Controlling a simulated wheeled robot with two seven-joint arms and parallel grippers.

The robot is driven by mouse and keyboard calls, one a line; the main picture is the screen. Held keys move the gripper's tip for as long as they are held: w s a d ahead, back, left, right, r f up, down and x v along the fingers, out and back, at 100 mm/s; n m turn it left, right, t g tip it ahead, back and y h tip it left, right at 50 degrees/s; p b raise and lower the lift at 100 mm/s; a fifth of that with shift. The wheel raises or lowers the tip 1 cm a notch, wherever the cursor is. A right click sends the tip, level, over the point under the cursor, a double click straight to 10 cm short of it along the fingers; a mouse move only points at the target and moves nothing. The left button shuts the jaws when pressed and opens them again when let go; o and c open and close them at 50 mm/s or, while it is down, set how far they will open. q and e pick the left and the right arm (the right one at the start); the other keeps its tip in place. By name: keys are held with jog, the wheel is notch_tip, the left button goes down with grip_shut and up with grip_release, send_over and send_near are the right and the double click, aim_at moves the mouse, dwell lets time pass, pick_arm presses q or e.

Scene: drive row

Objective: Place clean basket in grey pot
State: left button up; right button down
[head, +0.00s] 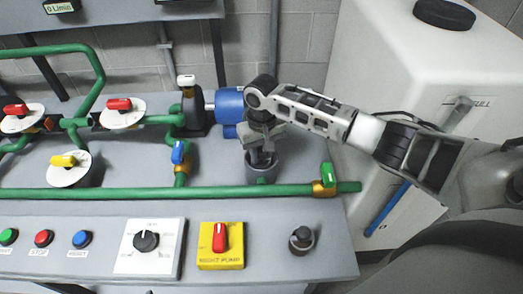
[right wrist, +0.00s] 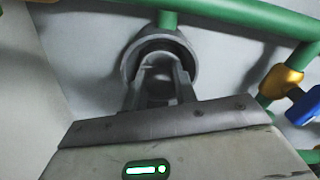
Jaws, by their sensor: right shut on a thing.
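The grey pot (head: 262,173) is a round open cup on the bench top, joined to green pipe. My right gripper (head: 262,155) points down into its mouth from above. In the right wrist view its two fingers (right wrist: 158,88) reach inside the rim of the pot (right wrist: 187,55). The fingers are shut on a small grey thing, probably the clean basket (right wrist: 157,75), which sits at least partly within the pot's mouth. The fingers and rim hide most of it, so I cannot tell if it touches the bottom. My left gripper is out of view.
A green pipe (head: 120,193) with a green-handled valve (head: 328,175) runs in front of the pot. A blue motor pump (head: 228,103) stands behind left. A dark round fitting (head: 302,240) is on the front panel. A white tank (head: 390,55) stands at right.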

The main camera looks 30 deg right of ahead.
jog(key=c, duration=1.4)
grip_release()
jog(key=shift+f, duration=0.1)
notch_tip(320, 180, up, 12)
jog(key=shift+r, duration=0.2)
